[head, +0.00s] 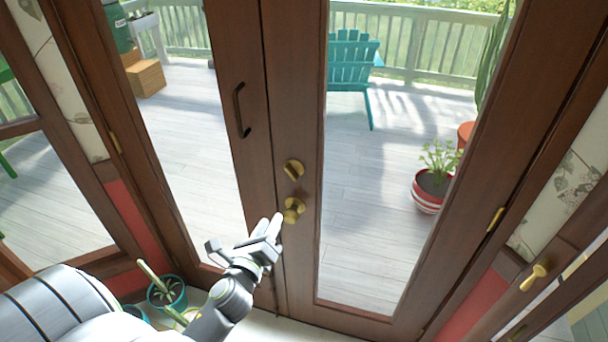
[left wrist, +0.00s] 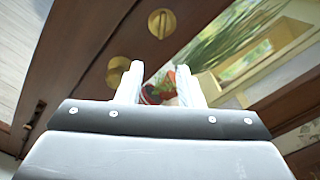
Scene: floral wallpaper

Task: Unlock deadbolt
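The brass deadbolt (head: 293,169) is on the dark wooden door, above a brass round knob (head: 293,209). In the left wrist view the deadbolt (left wrist: 162,23) shows a raised thumb-turn on a round plate, above the fingertips. The knob (left wrist: 118,70) shows there to the left, partly hidden by the left finger. My left gripper (head: 268,227) is just below and left of the knob, pointing up toward the door. In the wrist view its fingers (left wrist: 160,66) are apart, with nothing between them. Whether a finger touches the knob cannot be told. My right gripper is not in view.
A dark pull handle (head: 240,110) is on the neighbouring door panel. Potted plants (head: 165,291) stand on the floor at the lower left. Outside, through the glass, are a teal chair (head: 352,62) and a red-and-white pot (head: 427,193).

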